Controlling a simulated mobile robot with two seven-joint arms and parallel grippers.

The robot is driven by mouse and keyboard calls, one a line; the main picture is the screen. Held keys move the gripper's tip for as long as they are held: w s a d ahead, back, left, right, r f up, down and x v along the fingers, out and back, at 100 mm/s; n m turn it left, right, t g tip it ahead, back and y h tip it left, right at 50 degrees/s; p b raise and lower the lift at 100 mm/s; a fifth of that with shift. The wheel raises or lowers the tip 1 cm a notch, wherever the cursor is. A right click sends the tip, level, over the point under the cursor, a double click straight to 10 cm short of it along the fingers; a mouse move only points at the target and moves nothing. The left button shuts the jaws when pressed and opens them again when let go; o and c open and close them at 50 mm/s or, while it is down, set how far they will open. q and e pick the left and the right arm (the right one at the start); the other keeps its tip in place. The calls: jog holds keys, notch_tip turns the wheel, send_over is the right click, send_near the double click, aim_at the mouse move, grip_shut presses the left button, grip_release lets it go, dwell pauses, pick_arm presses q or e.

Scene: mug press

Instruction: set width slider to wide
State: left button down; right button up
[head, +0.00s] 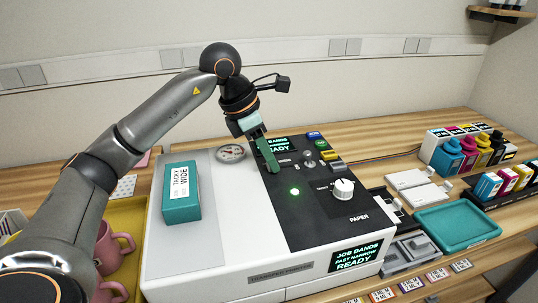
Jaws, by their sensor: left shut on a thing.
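The white machine (215,245) has a black control panel (300,215). My left gripper (270,163) points down at the panel's far left part, with its green fingers shut on what appears to be the width slider's knob. The fingers hide the knob; a small grey strip (288,161) shows just right of them. The front screen (355,255) appears to read "JOB BANDS FAST NARROW READY". A second screen (280,144) behind the gripper is partly covered by it. My right gripper is not in view.
A teal box labelled "TACKY WIDE" (180,193) lies on the machine's left top. A white dial (343,189) and coloured buttons (317,140) are right of the gripper. Pink mugs (113,246) stand at left. A teal tray (457,230) and ink bottles (467,148) are at right.

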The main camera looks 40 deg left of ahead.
aim_at(294, 165)
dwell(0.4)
pick_arm(q)
jog(key=w+d+p, duration=0.2)
jog(key=shift+w+d+r, duration=0.1)
jog(key=shift+w+r, duration=0.15)
jog(key=shift+w, duration=0.05)
jog(key=shift+w+d+f, duration=0.1)
jog(key=shift+w+d, duration=0.1)
jog(key=shift+w, duration=0.05)
jog(key=c, duration=0.6)
grip_release()
jog(key=shift+f, duration=0.1)
